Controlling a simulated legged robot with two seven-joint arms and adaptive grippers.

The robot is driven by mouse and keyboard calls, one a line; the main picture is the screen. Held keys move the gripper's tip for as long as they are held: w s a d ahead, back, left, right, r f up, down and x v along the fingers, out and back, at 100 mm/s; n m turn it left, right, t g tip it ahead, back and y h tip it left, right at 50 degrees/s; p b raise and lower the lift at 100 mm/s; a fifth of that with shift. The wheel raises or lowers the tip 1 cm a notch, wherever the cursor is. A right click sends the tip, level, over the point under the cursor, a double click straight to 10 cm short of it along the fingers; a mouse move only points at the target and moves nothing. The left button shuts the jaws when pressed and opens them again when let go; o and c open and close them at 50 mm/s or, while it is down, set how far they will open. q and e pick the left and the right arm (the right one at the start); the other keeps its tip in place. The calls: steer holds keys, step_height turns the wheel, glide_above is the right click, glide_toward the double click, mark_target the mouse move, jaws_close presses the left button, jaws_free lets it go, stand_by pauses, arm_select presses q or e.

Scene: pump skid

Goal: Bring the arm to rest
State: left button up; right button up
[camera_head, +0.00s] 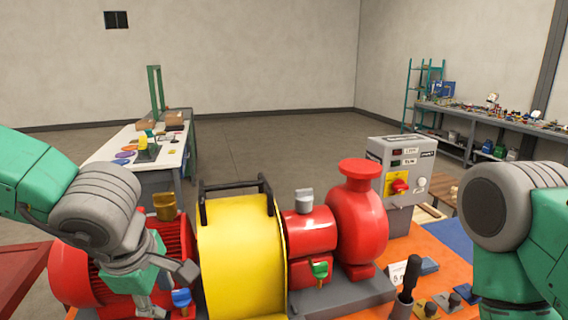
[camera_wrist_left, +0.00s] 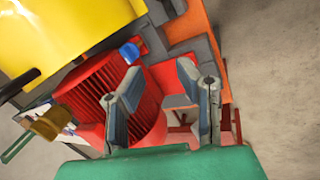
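My left arm comes in from the left in the head view. Its gripper (camera_head: 168,288) hangs in front of the red finned motor (camera_head: 178,238), left of the yellow guard (camera_head: 240,250). In the left wrist view the two fingers of the left gripper (camera_wrist_left: 160,72) are spread apart with nothing between them. The red motor (camera_wrist_left: 100,88) lies behind the fingers there. My right arm (camera_head: 525,225) is at the right edge of the head view, and its gripper is out of view.
A red pump (camera_head: 357,225) stands right of the guard, with a control box (camera_head: 402,180) behind it. A black-handled tool (camera_head: 407,283) stands upright at the front right. A white-topped bench (camera_head: 118,152) is at the back left. The floor behind the skid is open.

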arm_select(q)
steer(key=s+a+f+m+y, duration=0.1)
steer(key=s+a+f+m, duration=0.15)
steer(key=f, duration=0.35)
steer(key=s+a+f+m, duration=0.1)
steer(key=f+m, duration=0.2)
steer(key=f, duration=0.4)
steer(key=s+a+f+m+y, duration=0.1)
steer(key=f+m, duration=0.2)
steer(key=f, duration=0.3)
steer(key=s+a+f+m+g+h, duration=0.1)
steer(key=s+a+f+m+g, duration=0.1)
steer(key=s+f+m, duration=0.6)
steer(key=s+a+f+m+g+h, duration=0.1)
steer(key=s+a+f+m, duration=0.15)
steer(key=s, duration=0.85)
step_height(320, 180, down, 15)
steer(key=w+b, duration=0.1)
steer(key=b, duration=1.3)
steer(key=shift+d+f+n+b, duration=0.2)
steer(key=shift+d+n+b, duration=0.1)
steer(key=shift+b, duration=0.1)
steer(key=shift+w, duration=0.1)
